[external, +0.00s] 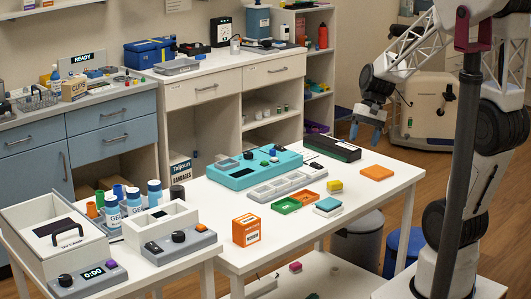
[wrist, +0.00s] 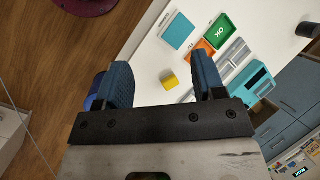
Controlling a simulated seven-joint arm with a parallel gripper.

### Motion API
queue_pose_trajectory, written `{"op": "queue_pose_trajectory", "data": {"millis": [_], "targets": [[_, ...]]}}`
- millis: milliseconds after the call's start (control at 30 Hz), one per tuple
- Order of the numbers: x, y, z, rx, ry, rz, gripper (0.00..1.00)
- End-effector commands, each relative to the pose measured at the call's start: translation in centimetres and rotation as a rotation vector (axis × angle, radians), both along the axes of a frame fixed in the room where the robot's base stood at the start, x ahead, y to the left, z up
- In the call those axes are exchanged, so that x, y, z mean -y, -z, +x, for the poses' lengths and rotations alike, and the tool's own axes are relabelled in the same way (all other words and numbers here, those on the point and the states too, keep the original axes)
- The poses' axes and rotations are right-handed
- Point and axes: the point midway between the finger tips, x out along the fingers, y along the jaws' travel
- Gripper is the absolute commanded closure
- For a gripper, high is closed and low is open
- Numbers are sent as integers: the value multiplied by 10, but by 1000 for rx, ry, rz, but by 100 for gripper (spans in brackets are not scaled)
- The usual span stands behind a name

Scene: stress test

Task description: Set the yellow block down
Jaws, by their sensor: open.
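The yellow block (external: 334,186) rests on the white table (external: 415,178), just beyond a teal-topped white square (external: 328,206) and right of the orange tray (external: 309,197) in the external view. In the wrist view the yellow block (wrist: 169,78) shows small and far off between my fingers, with nothing touching it. My gripper (external: 365,132) is open and empty, with blue fingers pointing down. It is raised well above the table, near its far right side. In the wrist view my gripper's fingers (wrist: 161,72) stand wide apart.
A green tray marked OK (external: 286,205), a grey compartment tray (external: 280,186) and a teal device (external: 255,169) lie left of the block. An orange square (external: 377,172) lies to its right. An orange box (external: 246,229) stands near the front edge. Bare table surrounds the orange square.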

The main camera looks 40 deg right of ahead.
Motion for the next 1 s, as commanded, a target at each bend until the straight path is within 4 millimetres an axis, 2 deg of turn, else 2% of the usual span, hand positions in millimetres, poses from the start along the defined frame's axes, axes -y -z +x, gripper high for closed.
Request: {"op": "queue_pose_trajectory", "data": {"millis": [200, 600, 800, 1000], "targets": [[-18, -26, -28, 117, -189, -138, 37], [-36, -66, -73, 331, -502, -377, 37], [-38, -77, -85, 394, -586, -444, 37], [-39, -79, -87, 409, -605, -461, 37]]}}
